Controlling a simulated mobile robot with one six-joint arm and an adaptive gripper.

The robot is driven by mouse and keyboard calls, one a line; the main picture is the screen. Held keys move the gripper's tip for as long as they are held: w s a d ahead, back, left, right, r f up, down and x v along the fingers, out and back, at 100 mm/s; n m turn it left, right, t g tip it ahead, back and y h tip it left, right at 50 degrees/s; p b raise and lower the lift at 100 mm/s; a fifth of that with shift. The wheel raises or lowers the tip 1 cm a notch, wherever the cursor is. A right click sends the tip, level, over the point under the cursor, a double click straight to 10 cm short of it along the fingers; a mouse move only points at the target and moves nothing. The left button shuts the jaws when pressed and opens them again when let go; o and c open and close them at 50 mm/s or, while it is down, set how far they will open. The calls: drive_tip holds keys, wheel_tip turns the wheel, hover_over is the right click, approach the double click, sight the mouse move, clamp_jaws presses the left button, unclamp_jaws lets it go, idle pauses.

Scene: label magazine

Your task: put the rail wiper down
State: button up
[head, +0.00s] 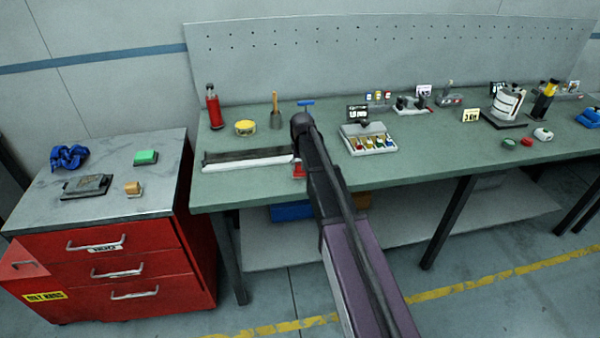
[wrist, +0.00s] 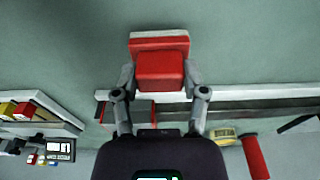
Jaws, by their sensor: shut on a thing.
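The rail wiper (wrist: 160,70) is a red block with a pale strip along one edge. In the wrist view my gripper (wrist: 161,78) is shut on it, one grey finger on each side. In the head view a bit of red, apparently the wiper (head: 299,169), shows beside my arm, near the right end of the dark rail (head: 245,156) with its pale front strip. My arm hides the rest of the gripper there. The rail (wrist: 260,108) passes behind the fingers in the wrist view. Whether the wiper touches the bench I cannot tell.
The green workbench (head: 225,192) has free room at its front edge. A red bottle (head: 214,108), a yellow tin (head: 245,127) and a brush (head: 275,110) stand behind the rail. A tray of coloured pieces (head: 368,138) is to the right. A red drawer cabinet (head: 110,265) stands left.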

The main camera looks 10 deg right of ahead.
sight(301, 174)
drive_tip(key=shift+f+b, duration=0.4)
drive_tip(key=shift+f, duration=0.3)
drive_tip(key=shift+f, duration=0.1)
drive_tip(key=o, duration=1)
drive_tip(key=r+p, duration=0.4)
drive_tip(key=s+r+p, duration=0.1)
drive_tip(key=r+p, duration=0.7)
drive_tip(key=shift+s+r, duration=0.1)
drive_tip(key=shift+s, duration=0.15)
drive_tip(key=shift+s, duration=0.1)
idle(0.5)
